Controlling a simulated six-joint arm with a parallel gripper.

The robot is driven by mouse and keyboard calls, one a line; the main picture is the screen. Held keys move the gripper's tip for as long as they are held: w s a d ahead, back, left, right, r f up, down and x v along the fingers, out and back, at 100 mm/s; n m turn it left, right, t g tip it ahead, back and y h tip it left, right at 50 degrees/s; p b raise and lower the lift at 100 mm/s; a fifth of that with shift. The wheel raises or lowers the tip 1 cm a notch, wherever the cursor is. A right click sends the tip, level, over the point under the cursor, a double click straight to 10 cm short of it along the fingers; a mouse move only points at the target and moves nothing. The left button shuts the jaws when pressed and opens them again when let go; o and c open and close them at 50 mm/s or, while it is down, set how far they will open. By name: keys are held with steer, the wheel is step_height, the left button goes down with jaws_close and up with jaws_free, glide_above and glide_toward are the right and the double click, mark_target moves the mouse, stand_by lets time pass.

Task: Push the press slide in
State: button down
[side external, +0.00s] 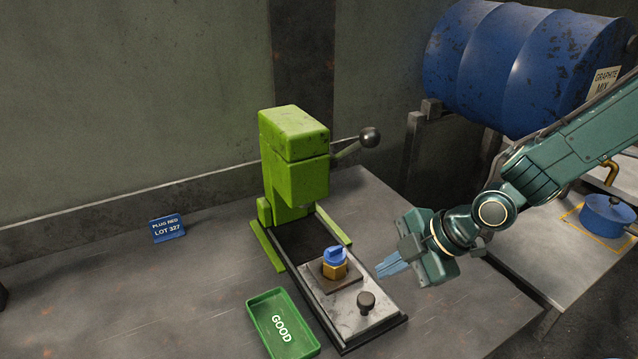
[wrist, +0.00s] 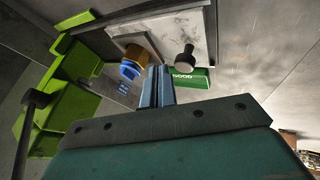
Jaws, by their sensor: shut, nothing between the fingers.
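The press slide (side external: 346,310) is a grey metal plate pulled out toward the front of the green press (side external: 294,165). A dark round knob (side external: 366,301) stands upright near its front end. A brass hex piece with a blue plug (side external: 335,262) sits on a small brown plate on the slide. The slide (wrist: 185,30), the knob (wrist: 185,58) and the blue plug (wrist: 130,70) also show in the wrist view. My gripper (side external: 380,270) is shut and empty, to the right of the slide and apart from the knob. Its fingers (wrist: 157,85) also show in the wrist view.
A green GOOD tray (side external: 256,303) lies left of the slide. A blue sign (side external: 168,229) stands behind it on the bench. The press lever (side external: 369,138) sticks out to the right. A blue drum (side external: 520,65) and a blue pot (side external: 606,216) are at the right.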

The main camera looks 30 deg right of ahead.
mark_target(347, 290)
steer(key=shift+x, duration=3.7)
steer(key=w, duration=0.9)
steer(key=shift+w, duration=0.15)
steer(key=v, duration=1)
